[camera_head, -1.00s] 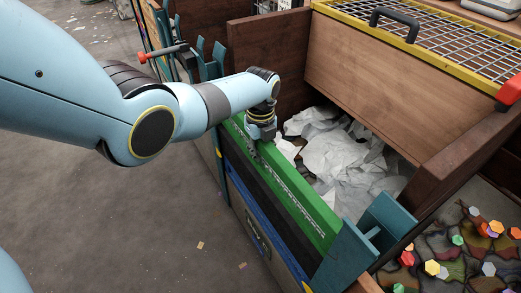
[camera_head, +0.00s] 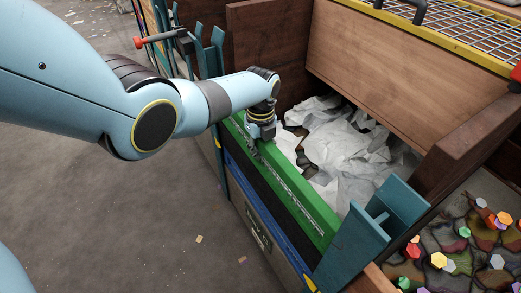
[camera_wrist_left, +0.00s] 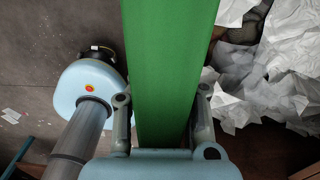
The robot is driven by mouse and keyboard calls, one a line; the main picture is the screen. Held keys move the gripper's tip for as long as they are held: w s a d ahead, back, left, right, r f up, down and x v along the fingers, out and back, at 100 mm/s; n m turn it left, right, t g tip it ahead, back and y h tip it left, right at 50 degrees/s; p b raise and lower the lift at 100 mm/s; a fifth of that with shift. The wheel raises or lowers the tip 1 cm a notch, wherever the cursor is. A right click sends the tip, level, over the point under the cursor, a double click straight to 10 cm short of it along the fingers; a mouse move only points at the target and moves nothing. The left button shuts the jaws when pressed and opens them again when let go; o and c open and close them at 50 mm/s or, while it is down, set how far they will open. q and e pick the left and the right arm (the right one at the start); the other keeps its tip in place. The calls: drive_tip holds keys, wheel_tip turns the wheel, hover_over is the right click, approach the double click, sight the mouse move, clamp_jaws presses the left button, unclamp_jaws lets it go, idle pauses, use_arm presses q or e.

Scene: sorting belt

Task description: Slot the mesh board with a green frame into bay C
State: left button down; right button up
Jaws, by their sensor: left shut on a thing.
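The mesh board (camera_head: 288,186) has a green frame and a dark panel below its thick green top edge. It stands upright along the open front of a bay, between teal posts (camera_head: 376,225) at the near end and teal posts (camera_head: 212,55) at the far end. My left gripper (camera_head: 258,137) is shut on its top edge. In the left wrist view the green frame (camera_wrist_left: 168,70) runs between the two fingers (camera_wrist_left: 160,125). The board's bottom edge and any bay letter cannot be made out. My right gripper is not in view.
Crumpled white paper (camera_head: 345,145) fills the bay behind the board. Wooden walls (camera_head: 400,70) enclose it, with a yellow-framed grid (camera_head: 455,40) above. A red-tipped rod (camera_head: 160,39) sticks out at the far left. Colourful pieces (camera_head: 439,260) lie at the right.

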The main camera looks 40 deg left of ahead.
use_arm(q)
drive_tip(key=shift+w+f, duration=0.1)
drive_tip(key=shift+f, duration=0.25)
drive_tip(key=c, duration=1.5)
unclamp_jaws()
drive_tip(key=shift+r, duration=0.1)
drive_tip(key=shift+o, duration=0.6)
wheel_tip(320, 180, up, 12)
